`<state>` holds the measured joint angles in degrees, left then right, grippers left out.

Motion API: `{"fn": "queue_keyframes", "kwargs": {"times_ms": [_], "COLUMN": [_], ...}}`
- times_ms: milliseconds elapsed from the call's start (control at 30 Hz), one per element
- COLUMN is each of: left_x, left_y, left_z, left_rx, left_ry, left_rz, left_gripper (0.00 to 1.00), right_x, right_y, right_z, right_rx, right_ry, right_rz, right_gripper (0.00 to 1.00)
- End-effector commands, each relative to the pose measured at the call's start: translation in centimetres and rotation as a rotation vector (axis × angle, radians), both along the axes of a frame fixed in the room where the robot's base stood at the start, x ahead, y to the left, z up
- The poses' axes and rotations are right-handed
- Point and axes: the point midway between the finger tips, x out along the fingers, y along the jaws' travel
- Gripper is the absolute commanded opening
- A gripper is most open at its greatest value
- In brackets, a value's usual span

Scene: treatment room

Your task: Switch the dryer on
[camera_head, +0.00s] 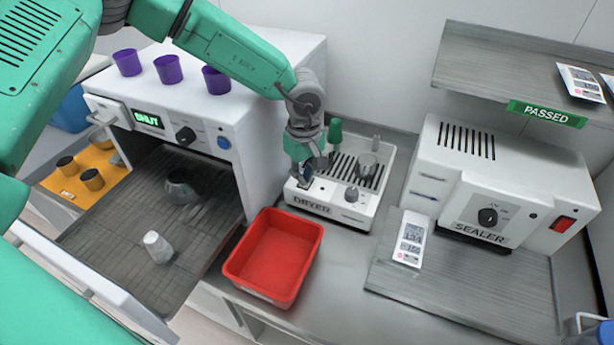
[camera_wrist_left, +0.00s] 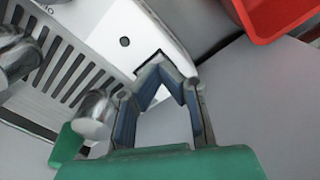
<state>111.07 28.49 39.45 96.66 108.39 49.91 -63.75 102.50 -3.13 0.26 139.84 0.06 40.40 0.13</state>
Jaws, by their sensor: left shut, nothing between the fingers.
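The white dryer (camera_head: 327,212), labelled DRYER, stands on the steel counter. My right gripper is not in view.
The sealer (camera_head: 520,190) stands right, under a shelf (camera_head: 500,65). Some counter before the dryer is clear.

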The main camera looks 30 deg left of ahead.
Motion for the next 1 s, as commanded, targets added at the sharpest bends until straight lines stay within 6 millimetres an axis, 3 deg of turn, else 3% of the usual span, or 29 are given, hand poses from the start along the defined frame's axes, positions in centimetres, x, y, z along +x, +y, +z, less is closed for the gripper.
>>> {"fn": "queue_keyframes", "kwargs": {"times_ms": [467,733,1000], "left_x": [0.1,0.1,0.1], "left_y": [0.0,-0.1,0.0], "left_z": [4.1,5.8,5.9], "left_rx": [-0.002,-0.001,-0.001], "left_ry": [-0.001,-0.003,-0.002], "left_rz": [0.001,0.0,0.0], "left_gripper": [0.0,0.0,0.0], "right_x": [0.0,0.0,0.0], "right_y": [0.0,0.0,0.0], "right_z": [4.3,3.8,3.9], "right_rx": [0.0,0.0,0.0], "right_ry": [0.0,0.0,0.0], "right_rz": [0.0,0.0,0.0], "right_gripper": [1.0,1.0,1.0]}}
